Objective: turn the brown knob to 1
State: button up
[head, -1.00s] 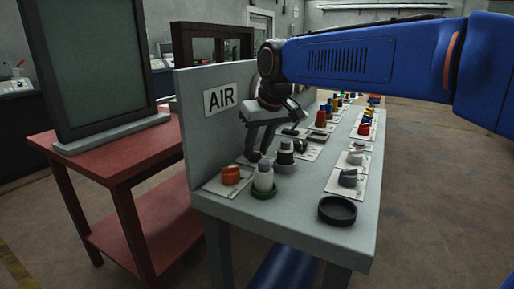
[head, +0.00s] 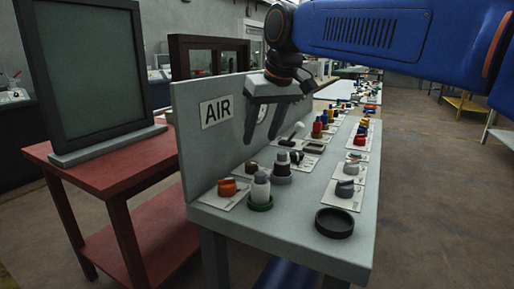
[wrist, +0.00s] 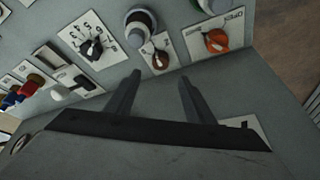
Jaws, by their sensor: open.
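The small brown knob (wrist: 160,59) sits on a white plate in the wrist view, between the orange knob and the black dial. In the head view the brown knob (head: 251,168) is partly hidden behind a white-and-grey bottle-shaped piece. My gripper (head: 261,140) hangs above the bench, in front of the AIR board, with its fingers pointing down. In the wrist view my gripper's fingers (wrist: 160,76) are apart with nothing between them, and the brown knob lies just beyond the gap.
The orange knob (wrist: 216,40) is close to the brown one. A black dial with a numbered scale (wrist: 92,48) is on the other side. A white-and-grey piece (head: 260,187) stands close in front. A black round dish (head: 334,222) lies at the bench's near end. The AIR board (head: 185,150) rises behind.

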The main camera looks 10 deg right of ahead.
jog(key=v, duration=0.7)
jog(key=shift+r, duration=0.3)
jog(key=shift+s+d, duration=0.1)
